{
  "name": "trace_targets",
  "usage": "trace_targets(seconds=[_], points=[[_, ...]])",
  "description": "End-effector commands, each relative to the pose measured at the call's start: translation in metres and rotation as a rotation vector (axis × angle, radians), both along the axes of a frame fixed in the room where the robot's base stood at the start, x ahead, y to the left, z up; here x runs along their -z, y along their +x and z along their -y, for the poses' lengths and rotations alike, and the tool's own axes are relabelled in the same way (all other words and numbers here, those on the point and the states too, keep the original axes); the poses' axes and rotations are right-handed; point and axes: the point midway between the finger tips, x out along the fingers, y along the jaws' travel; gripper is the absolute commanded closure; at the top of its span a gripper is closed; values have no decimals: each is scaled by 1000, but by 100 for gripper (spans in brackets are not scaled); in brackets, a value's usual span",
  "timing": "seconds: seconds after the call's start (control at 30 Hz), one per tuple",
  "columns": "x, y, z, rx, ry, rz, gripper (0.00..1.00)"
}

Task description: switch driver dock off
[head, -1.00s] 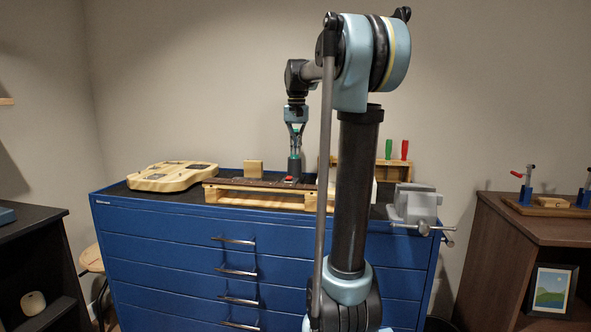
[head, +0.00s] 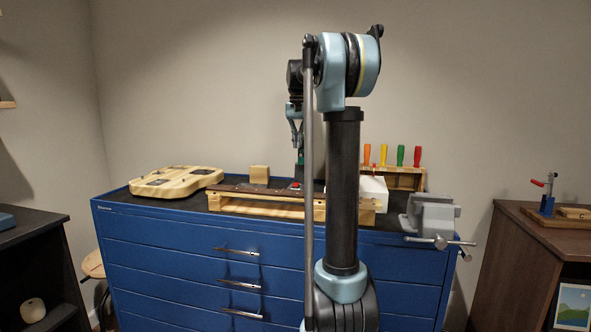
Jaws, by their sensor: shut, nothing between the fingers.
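The driver dock (head: 308,173) seems to be the dark upright block behind the wooden neck support, partly hidden by my arm. A small red part (head: 295,185) shows low in front of it; I cannot tell if it is the dock's switch or which way it is set. My gripper (head: 300,156) points down, shut and empty, at the dock's upper part. A bit of green shows by the fingertips. Contact between fingers and dock cannot be told at this size.
The wooden neck support (head: 262,206) lies along the blue cabinet's front. A guitar body (head: 178,182) and a small wooden block (head: 260,174) are left. A white box (head: 372,192), a screwdriver rack (head: 407,180) and a grey vise (head: 432,215) are right.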

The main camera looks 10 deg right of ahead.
Motion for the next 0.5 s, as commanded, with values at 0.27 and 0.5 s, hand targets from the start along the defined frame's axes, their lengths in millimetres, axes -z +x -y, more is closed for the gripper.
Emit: trace_targets(seconds=[0.27, 0.5], points=[[35, 0, 2, 2, 0, 0, 100], [77, 0, 2, 2, 0, 0, 100]])
